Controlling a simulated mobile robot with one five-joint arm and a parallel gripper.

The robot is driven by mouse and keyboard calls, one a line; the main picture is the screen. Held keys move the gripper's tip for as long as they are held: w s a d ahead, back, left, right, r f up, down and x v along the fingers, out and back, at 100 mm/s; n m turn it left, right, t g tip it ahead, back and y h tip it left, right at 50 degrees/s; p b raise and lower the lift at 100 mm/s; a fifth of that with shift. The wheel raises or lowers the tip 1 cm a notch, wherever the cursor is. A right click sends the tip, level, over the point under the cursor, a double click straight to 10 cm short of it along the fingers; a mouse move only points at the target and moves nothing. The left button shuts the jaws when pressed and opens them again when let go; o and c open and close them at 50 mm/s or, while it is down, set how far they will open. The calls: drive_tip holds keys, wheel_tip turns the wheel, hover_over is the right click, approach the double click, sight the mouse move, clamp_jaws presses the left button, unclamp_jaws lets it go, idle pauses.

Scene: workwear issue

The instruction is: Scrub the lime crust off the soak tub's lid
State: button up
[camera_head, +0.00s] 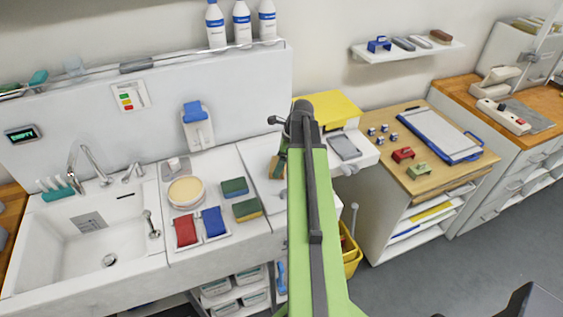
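My green arm reaches up the middle of the view. My gripper (284,148) is at its far end, mostly hidden behind the arm, so its fingers cannot be made out. A sponge-like block, green and tan (277,168), shows at the arm's left edge beside the gripper; I cannot tell whether it is held. It is over or on a white panel (257,157) right of the sponges. I cannot tell whether this panel is the soak tub's lid, and no lime crust can be made out. A round pale-yellow piece (186,191) sits left of it.
Two green-topped sponges (235,187) and red (186,231) and blue (213,222) cloths lie on the counter. A sink (85,236) is at left. A yellow-topped box (333,109) and a wooden worktop (408,177) are right. Bottles (242,23) stand above.

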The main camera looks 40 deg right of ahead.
drive_tip(key=shift+d+r+p, duration=0.1)
drive_tip(key=shift+r+p, duration=2.65)
drive_tip(key=shift+r, duration=0.15)
wheel_tip(320, 180, up, 3)
drive_tip(key=p, duration=0.3)
